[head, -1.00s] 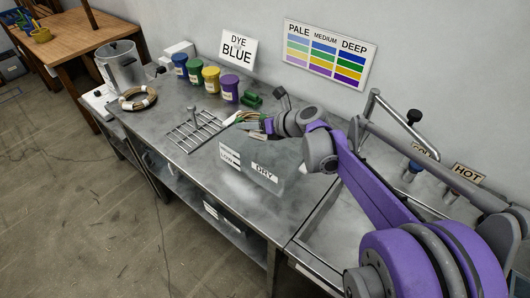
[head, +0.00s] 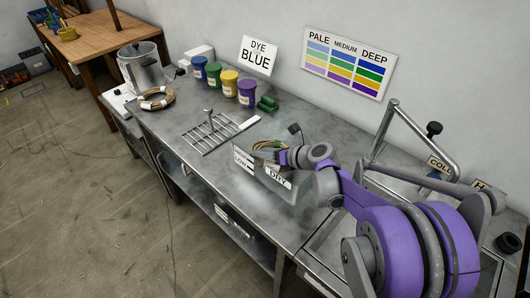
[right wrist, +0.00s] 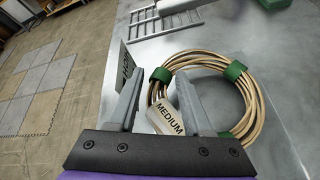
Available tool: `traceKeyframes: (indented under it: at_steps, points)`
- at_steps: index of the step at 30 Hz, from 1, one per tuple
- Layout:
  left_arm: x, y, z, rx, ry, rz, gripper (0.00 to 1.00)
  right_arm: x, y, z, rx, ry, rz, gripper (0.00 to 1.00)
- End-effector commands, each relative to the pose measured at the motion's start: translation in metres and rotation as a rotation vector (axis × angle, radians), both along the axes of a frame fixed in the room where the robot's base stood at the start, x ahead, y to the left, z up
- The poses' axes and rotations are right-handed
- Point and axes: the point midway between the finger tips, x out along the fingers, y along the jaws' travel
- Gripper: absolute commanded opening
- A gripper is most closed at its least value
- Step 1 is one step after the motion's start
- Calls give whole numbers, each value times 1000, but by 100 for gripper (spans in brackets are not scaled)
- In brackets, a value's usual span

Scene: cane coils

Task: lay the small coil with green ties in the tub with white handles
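The small coil with green ties (right wrist: 255,100) is tan, with a "MEDIUM" tag (right wrist: 168,117), and also shows in the head view (head: 268,146). It lies within or just over the grey box marked "DRY" (head: 262,186); its exact height is unclear. My right gripper (right wrist: 162,95) is at the coil's near side, fingers apart, with part of the coil and the tag between them. I see no clear contact on both sides. White handles cannot be made out on the box. My left gripper is not in view.
A brown coil (head: 157,98) lies by a metal pot (head: 141,66). A wire rack (head: 212,131) is left of the box; several coloured dye jars (head: 230,82) and a green object (head: 267,103) stand behind. Bare counter lies around the rack.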

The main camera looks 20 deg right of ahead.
Motion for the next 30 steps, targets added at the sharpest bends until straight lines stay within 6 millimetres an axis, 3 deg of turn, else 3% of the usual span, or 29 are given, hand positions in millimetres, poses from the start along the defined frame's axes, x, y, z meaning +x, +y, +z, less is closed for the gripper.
traceKeyframes:
  at_steps: [1,3,14,30]
  points:
    - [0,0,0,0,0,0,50,0,0,0,0,0,0,61]
    - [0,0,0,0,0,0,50,0,0,0,0,0,0,70]
    - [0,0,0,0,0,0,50,-4,-3,3,-1,0,-1,70]
    - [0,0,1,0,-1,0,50,-83,-42,49,-1,0,-3,70]
